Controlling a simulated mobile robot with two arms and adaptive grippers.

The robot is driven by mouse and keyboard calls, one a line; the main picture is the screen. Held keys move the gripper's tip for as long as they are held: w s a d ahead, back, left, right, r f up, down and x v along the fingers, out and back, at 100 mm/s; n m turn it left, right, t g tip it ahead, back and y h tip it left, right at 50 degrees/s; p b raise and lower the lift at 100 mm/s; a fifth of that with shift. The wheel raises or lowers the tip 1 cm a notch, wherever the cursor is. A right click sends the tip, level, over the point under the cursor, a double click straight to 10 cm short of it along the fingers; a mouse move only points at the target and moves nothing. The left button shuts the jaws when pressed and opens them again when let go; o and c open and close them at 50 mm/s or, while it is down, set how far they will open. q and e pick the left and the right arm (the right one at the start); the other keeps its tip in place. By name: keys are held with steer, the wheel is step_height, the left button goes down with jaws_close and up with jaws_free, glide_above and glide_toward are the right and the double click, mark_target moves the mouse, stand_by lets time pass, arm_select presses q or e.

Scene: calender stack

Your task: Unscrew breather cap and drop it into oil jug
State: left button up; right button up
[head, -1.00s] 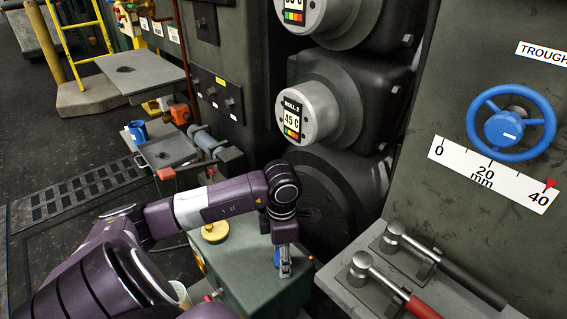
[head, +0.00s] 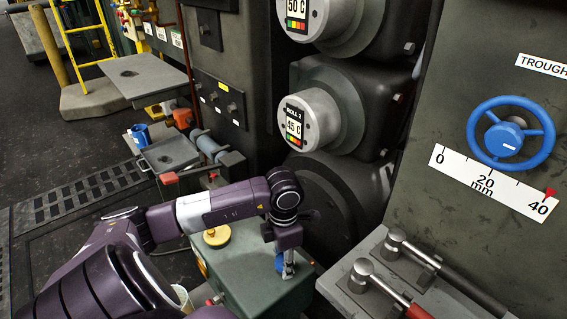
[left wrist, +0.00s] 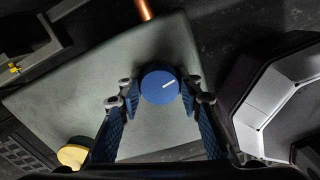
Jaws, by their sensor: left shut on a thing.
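In the head view the left gripper (head: 287,268) points down at the box's right part and partly hides the cap. I cannot tell whether the cap is still threaded on. A pale open-topped container (head: 182,297) shows beside the box's left side, mostly hidden by my arm; I cannot tell whether it is the oil jug. My right gripper is not in view.
A yellow knob-like cap (head: 217,236) sits on the box's far left part. A copper-coloured pipe (left wrist: 145,9) ends at the box edge. Dark machine housings stand close behind the gripper. A grey ledge with levers (head: 394,285) is to the right.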

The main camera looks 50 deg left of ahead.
arm_select(q)
steer(key=shift+r+n+p, duration=0.15)
steer(key=shift+n+p, duration=0.2)
steer(key=shift+n, duration=0.75)
steer(key=shift+a+n+p, duration=0.1)
steer(key=shift+n+p, duration=0.3)
steer(key=shift+n, duration=0.7)
steer(key=shift+p, duration=0.3)
